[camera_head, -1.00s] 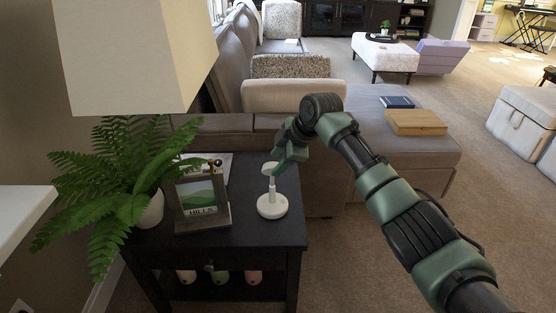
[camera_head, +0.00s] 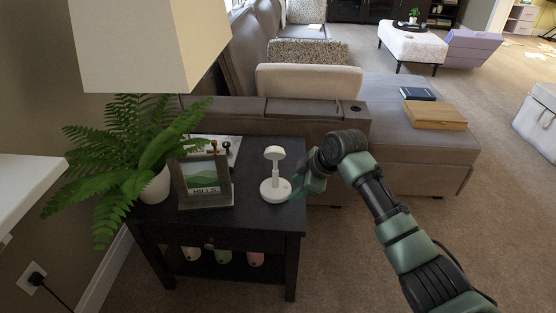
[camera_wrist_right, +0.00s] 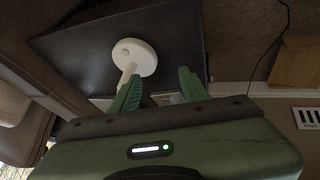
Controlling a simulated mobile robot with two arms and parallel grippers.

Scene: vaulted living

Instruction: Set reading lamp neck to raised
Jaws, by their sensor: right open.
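The white reading lamp (camera_head: 274,189) stands on the dark side table (camera_head: 252,218). Its neck rises upright from the round base, with the small head at the top. My right gripper (camera_head: 303,186) is just right of the lamp in the head view, near base height and partly turned away. In the right wrist view the lamp's round base (camera_wrist_right: 136,57) shows beyond the open green fingers (camera_wrist_right: 160,90). The neck runs down beside the left finger; I cannot tell if they touch. Nothing is held between the fingers. My left gripper is not in view.
A framed picture (camera_head: 203,183) and a potted fern (camera_head: 155,186) stand left of the lamp. A large lampshade (camera_head: 150,45) hangs over the table's back left. The grey sofa (camera_head: 420,150) stands behind and right. Carpeted floor (camera_head: 340,260) is clear in front.

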